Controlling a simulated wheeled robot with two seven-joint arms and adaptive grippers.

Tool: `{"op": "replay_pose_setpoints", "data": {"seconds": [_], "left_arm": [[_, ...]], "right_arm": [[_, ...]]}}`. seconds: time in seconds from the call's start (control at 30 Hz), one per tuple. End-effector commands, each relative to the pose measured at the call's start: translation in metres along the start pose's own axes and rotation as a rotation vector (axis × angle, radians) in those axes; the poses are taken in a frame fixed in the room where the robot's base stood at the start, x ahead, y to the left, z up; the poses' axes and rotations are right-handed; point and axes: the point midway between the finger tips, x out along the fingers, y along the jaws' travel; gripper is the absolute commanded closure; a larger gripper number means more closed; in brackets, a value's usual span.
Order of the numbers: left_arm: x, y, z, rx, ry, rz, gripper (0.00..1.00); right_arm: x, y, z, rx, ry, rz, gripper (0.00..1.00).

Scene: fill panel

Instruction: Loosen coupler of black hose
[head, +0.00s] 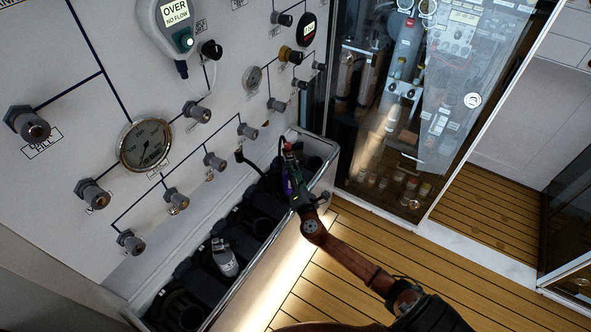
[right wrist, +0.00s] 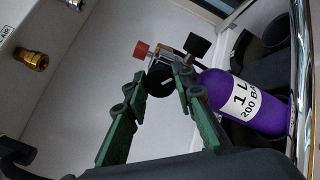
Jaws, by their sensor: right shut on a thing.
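A purple bottle (right wrist: 255,103), marked 1 L, stands in the rack and shows as a small purple patch in the head view (head: 287,186). Its valve carries a red knob (right wrist: 141,50) and a black knob (right wrist: 197,46). My right gripper (head: 291,158) is at this valve. In the right wrist view its green fingers (right wrist: 159,78) are shut on a dark round part between them, probably the coupler; the fingers partly hide it. A short black hose (head: 246,162) seems to run from near the panel to the rack. My left gripper is out of view.
The white panel with a large gauge (head: 145,143) and several grey fittings (head: 198,113) rises on the left. The rack (head: 322,165) below it holds a grey bottle (head: 225,257). A glass cabinet (head: 395,110) stands behind. The wooden floor to the right is clear.

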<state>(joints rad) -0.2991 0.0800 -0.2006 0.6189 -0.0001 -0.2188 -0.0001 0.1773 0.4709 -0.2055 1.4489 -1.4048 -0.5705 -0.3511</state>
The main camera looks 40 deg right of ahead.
Motion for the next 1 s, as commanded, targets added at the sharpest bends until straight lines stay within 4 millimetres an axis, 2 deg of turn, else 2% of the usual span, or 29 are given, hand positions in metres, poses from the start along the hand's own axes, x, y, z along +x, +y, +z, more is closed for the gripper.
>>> {"op": "replay_pose_setpoints", "data": {"seconds": [1.0], "left_arm": [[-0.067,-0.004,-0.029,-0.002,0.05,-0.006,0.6]], "right_arm": [[0.001,0.005,0.002,-0.927,0.035,-0.006,1.0]]}}
